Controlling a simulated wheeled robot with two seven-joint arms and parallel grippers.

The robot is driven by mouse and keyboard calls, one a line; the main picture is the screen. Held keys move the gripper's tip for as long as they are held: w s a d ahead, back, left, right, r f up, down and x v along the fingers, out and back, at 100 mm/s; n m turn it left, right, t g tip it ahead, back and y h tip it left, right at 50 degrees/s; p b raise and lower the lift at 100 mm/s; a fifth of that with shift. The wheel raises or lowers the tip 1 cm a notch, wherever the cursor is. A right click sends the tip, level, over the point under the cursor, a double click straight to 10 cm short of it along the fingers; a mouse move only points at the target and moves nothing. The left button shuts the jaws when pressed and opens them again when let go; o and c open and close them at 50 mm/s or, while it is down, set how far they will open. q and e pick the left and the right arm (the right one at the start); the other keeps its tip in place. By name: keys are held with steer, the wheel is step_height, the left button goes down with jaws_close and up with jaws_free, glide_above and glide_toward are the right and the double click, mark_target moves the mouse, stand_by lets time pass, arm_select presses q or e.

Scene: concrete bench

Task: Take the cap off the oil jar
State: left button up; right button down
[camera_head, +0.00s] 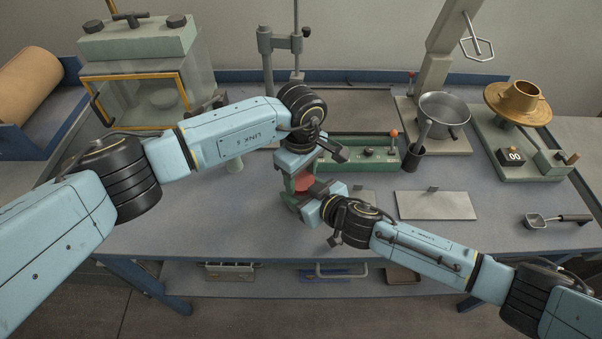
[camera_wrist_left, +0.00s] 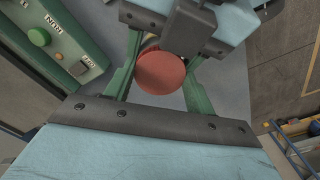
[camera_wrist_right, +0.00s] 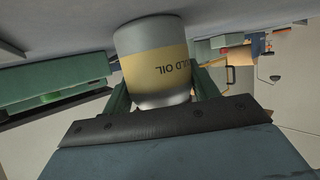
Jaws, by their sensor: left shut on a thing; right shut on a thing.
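The oil jar (camera_wrist_right: 157,50) is pale with a yellow label reading partly "LD OIL", upside down in the right wrist view. My right gripper (camera_wrist_right: 158,88) is shut on the jar body, a green finger on each side. The jar's base is at the grey bench surface; I cannot tell if it touches. The round red cap (camera_wrist_left: 160,73) is in the left wrist view, between the green fingers of my left gripper (camera_head: 303,177), shut on it from above. The cap also shows in the head view (camera_head: 306,184). The seam between cap and jar is hidden.
A green control box (camera_head: 365,153) with a red-knobbed lever stands just behind the grippers.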

arm_select(q)
steer(key=n, duration=0.6)
steer(key=o, duration=1.1)
